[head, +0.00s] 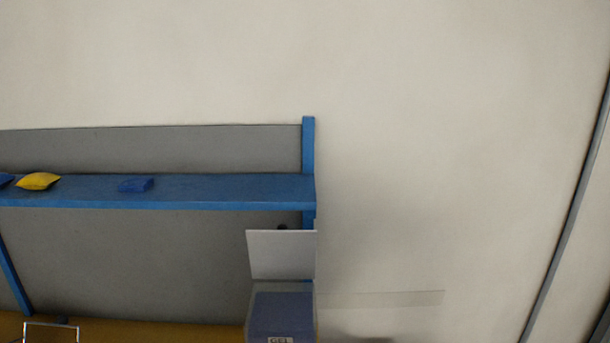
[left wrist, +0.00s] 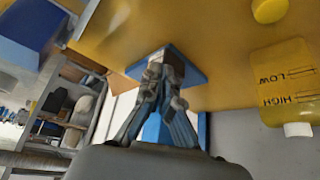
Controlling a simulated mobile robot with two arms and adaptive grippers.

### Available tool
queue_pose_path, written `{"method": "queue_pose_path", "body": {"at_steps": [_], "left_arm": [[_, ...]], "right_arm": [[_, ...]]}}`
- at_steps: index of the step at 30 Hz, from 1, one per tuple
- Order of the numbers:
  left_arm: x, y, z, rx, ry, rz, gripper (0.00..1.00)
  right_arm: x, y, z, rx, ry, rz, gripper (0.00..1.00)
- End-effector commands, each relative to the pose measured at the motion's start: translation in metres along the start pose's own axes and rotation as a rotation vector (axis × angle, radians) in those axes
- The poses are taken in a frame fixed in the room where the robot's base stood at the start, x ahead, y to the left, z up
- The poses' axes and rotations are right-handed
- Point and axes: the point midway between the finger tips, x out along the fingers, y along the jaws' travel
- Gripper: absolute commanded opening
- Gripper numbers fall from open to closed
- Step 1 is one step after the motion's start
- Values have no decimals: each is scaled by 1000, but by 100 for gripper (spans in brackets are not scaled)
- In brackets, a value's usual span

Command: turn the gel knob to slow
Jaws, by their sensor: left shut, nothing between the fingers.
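A dark blue box (head: 283,308) with a small pale label, which seems to read "GEL", stands at the bottom edge of the head view, with a pale grey panel (head: 281,254) above it. I cannot make out a knob or a "slow" mark in either view. My left gripper (left wrist: 166,66) is shut and empty in the left wrist view. Its fingertips overlap a blue square plate (left wrist: 193,72) against a yellow surface; I cannot tell whether they touch it. My right gripper is not in view.
A blue shelf (head: 225,190) carries a yellow pouch (head: 38,181) and a blue packet (head: 136,185). In the left wrist view, a yellow container (left wrist: 285,80) marked LOW and HIGH, lettering inverted, is at the right. Shelving (left wrist: 50,125) stands at the left. The wall right of the shelf is bare.

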Motion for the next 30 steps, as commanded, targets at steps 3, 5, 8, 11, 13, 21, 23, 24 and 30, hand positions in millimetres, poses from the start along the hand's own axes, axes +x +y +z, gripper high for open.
{"method": "queue_pose_path", "body": {"at_steps": [3,5,8,11,13,21,23,24,30], "left_arm": [[-10,-1,-5,-1,-2,-1,0],[-16,-1,-8,-1,-2,-1,0],[-28,-1,-14,-1,-3,-1,0],[-38,-1,-20,-1,-4,-1,0],[-46,-1,-24,-1,-3,-1,0],[-52,-1,-29,0,0,-1,0],[-52,0,-28,-1,-1,0,0],[-52,0,-28,0,-2,0,0],[-51,0,-27,-1,-4,1,0]], "right_arm": [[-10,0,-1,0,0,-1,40],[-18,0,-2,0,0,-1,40],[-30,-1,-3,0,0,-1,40],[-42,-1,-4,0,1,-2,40],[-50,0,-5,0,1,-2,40],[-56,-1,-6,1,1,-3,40],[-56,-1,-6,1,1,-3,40],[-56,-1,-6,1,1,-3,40],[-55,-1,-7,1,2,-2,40]]}}
